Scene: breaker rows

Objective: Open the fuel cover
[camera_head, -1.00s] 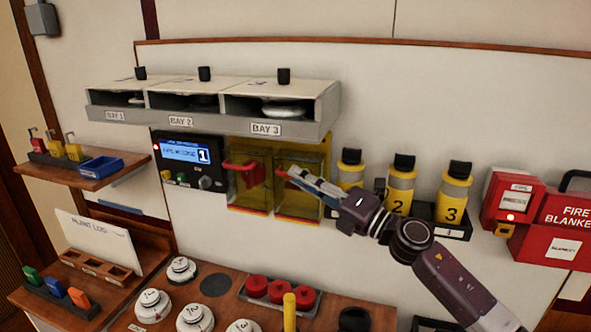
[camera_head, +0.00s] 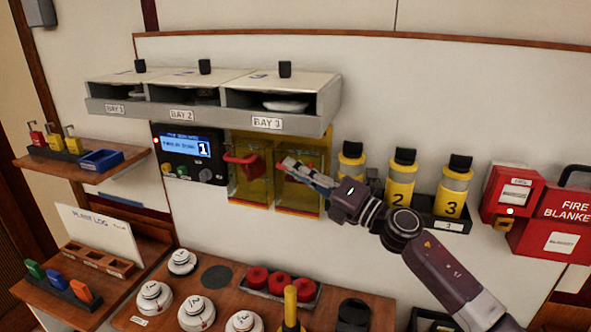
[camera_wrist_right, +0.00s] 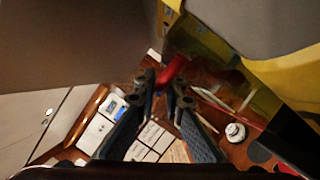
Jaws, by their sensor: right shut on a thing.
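Two see-through yellow covers with red handles hang side by side on the wall panel in the head view, the left cover (camera_head: 243,188) and the right cover (camera_head: 298,195). I cannot read which is labelled fuel. The left cover has its red handle (camera_head: 241,158) in plain view. My right gripper (camera_head: 284,163) is at the upper part of the right cover and hides its handle there. In the right wrist view, my right gripper's fingertips (camera_wrist_right: 163,84) are closed at a red handle (camera_wrist_right: 173,69). My left gripper is not in view.
A bay shelf (camera_head: 208,118) juts out just above the covers. A display unit (camera_head: 188,160) is to their left. Yellow canisters (camera_head: 400,185) stand close to the right, behind my arm. Below is a wooden console with red knobs (camera_head: 279,285) and a yellow post (camera_head: 290,305).

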